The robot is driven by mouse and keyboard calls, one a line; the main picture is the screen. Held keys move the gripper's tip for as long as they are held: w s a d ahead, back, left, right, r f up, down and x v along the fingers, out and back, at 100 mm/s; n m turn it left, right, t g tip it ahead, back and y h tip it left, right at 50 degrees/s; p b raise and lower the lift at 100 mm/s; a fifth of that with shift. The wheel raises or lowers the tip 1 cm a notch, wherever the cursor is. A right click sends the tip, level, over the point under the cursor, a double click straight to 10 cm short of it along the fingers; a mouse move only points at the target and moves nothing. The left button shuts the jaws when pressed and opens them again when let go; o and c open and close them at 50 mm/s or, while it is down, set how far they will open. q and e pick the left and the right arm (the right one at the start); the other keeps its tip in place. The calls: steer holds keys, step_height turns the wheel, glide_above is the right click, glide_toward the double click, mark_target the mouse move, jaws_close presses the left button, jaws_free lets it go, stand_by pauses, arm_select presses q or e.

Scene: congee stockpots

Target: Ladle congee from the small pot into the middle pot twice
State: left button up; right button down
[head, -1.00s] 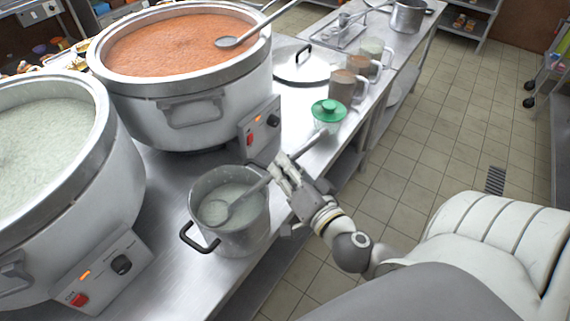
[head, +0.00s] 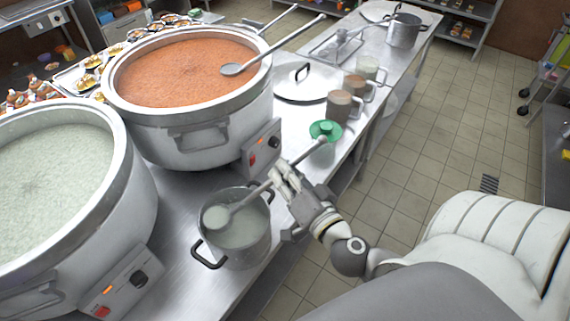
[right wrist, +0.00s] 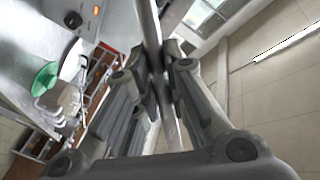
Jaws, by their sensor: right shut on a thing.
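The small steel pot (head: 248,246) with two black handles holds pale congee and stands near the counter's edge. My right gripper (head: 283,179) is shut on the handle of a steel ladle (head: 250,193), right of and above this pot. The ladle's bowl (head: 216,217) is over the pot's left part and looks filled with pale congee. In the right wrist view the ladle's handle (right wrist: 151,30) passes between the fingers. A large pot of orange congee (head: 190,75) stands behind, and a large pot of pale congee (head: 50,165) at the left. My left gripper is out of view.
Another ladle (head: 270,52) lies across the orange pot's rim. A green-lidded container (head: 325,130), brown-filled jugs (head: 340,106) and a large lid (head: 302,84) stand along the counter behind my gripper. Tiled floor (head: 420,150) lies right of the counter.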

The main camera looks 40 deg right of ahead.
step_height(320, 180, up, 9)
steer(key=p, duration=0.7)
steer(key=shift+r, duration=0.1)
stand_by(0.4)
steer(key=shift+m+t+b, duration=0.3)
steer(key=shift+m+b, duration=0.4)
steer(key=shift+m, duration=0.1)
